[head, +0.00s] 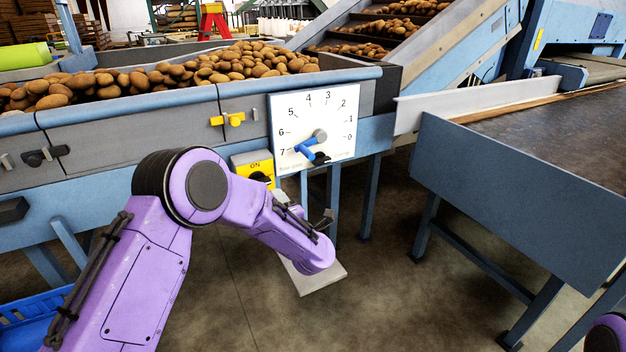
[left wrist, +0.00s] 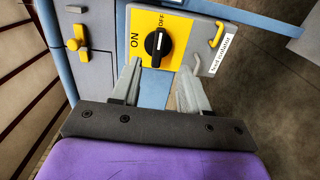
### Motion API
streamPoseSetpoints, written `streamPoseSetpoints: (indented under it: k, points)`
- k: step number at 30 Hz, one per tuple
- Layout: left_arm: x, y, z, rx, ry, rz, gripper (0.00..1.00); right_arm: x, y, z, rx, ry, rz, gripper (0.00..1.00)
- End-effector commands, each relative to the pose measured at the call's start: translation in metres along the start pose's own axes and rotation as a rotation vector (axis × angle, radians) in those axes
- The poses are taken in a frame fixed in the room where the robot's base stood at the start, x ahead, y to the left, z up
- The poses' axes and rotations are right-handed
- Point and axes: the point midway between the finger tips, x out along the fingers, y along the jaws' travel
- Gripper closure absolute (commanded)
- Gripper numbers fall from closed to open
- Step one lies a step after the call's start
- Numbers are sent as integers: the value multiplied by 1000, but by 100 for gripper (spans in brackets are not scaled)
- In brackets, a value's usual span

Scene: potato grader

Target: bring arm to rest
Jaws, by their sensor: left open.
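My left arm (head: 200,190) reaches in from the left in the head view, bent at the elbow, its end in front of the grader's blue frame. In the left wrist view my left gripper (left wrist: 160,70) is open, with two grey fingers spread and nothing between them. The fingertips point at a yellow ON/OFF switch plate (left wrist: 177,27) with a black rotary knob (left wrist: 158,46). The knob appears just beyond the tips; whether they touch the plate I cannot tell. In the head view the plate (head: 252,159) is partly hidden by my arm. My right gripper is not in view.
A white dial panel (head: 340,110) has its blue pointer (head: 305,147) near 7. A yellow latch (head: 234,119) sits on the grader, potatoes (head: 230,65) above. A blue conveyor table (head: 520,190) stands right, a blue crate (head: 35,315) lower left. Open floor (head: 400,300) lies between.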

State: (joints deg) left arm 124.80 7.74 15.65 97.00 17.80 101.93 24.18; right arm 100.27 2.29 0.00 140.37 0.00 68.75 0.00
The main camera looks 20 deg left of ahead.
Motion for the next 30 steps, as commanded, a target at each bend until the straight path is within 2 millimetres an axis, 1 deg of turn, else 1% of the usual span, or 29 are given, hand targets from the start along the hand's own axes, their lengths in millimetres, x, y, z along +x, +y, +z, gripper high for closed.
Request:
streamPoseSetpoints:
  k: [3,5,6,8,9,10,11,12,14,15,17,18,20,21,24,27,30]
  points:
    - [0,0,0,5,0,0,55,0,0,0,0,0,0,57]
    - [0,-2,5,59,-29,-8,55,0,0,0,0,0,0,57]
    - [-7,-13,11,156,-94,-29,55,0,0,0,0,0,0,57]
    - [-25,-44,10,358,-219,-72,55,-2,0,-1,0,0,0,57]
    - [-41,-68,2,501,-305,-110,55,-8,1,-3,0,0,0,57]
    - [-55,-87,-6,607,-370,-143,55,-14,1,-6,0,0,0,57]
    - [-70,-106,-18,710,-435,-177,55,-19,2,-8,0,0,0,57]
    - [-91,-130,-35,839,-520,-225,55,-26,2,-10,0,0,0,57]
    - [-123,-162,-67,1008,-637,-300,55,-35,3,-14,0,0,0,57]
    - [-145,-178,-92,1110,-712,-352,55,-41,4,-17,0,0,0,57]
    - [-179,-197,-131,1244,-819,-433,55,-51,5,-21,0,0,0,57]
    - [-200,-206,-158,1322,-885,-488,55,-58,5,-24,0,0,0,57]
    - [-230,-212,-197,1414,-968,-568,55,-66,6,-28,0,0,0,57]
    - [-246,-213,-220,1462,-1007,-617,55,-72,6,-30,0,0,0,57]
    - [-274,-210,-265,1537,-1063,-714,55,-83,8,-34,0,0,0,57]
    - [-287,-206,-289,1574,-1077,-766,55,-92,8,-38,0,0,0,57]
    - [-292,-210,-294,1579,-1083,-780,55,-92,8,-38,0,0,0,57]
